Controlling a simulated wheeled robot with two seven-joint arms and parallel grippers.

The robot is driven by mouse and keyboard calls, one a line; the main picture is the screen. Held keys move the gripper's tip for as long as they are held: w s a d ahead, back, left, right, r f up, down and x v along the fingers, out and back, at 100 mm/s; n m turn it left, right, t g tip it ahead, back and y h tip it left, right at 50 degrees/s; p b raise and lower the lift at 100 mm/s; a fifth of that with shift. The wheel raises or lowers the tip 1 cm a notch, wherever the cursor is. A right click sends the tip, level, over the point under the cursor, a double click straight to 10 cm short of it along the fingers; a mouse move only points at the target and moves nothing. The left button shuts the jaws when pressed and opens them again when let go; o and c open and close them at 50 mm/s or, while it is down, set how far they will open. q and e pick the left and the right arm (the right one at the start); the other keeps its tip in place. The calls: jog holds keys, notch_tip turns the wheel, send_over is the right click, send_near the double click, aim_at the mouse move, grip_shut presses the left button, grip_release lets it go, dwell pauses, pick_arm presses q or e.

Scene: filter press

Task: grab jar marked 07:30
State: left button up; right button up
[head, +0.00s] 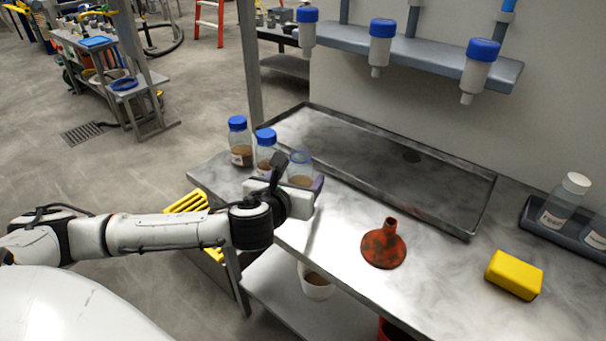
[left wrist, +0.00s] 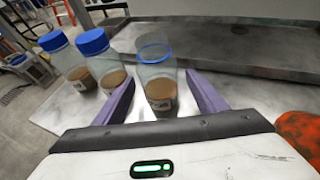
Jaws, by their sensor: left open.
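Three clear jars with brown contents stand in a row at the left end of the metal bench. Two have blue lids: the far jar (head: 240,142) and the middle jar (head: 266,146). In the left wrist view these are the left jar (left wrist: 74,62) and the middle jar (left wrist: 101,58). The nearest jar (head: 300,166) shows a blue rim and looks lidless; it also shows in the left wrist view (left wrist: 159,72). My left gripper (head: 304,184) is open, its purple fingers (left wrist: 160,98) on either side of that nearest jar. The labels are too small to read. My right gripper is out of view.
A shallow metal tray (head: 467,218) lies behind the jars. A red funnel (head: 385,246) and yellow sponge (head: 514,274) are to the right. Blue-capped filter housings (head: 381,42) hang above.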

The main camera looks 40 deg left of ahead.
pick_arm(q)
jog(key=x, duration=0.6)
jog(key=shift+w+a+r, duration=0.2)
jog(key=shift+w, duration=0.05)
jog(key=c, duration=1.2)
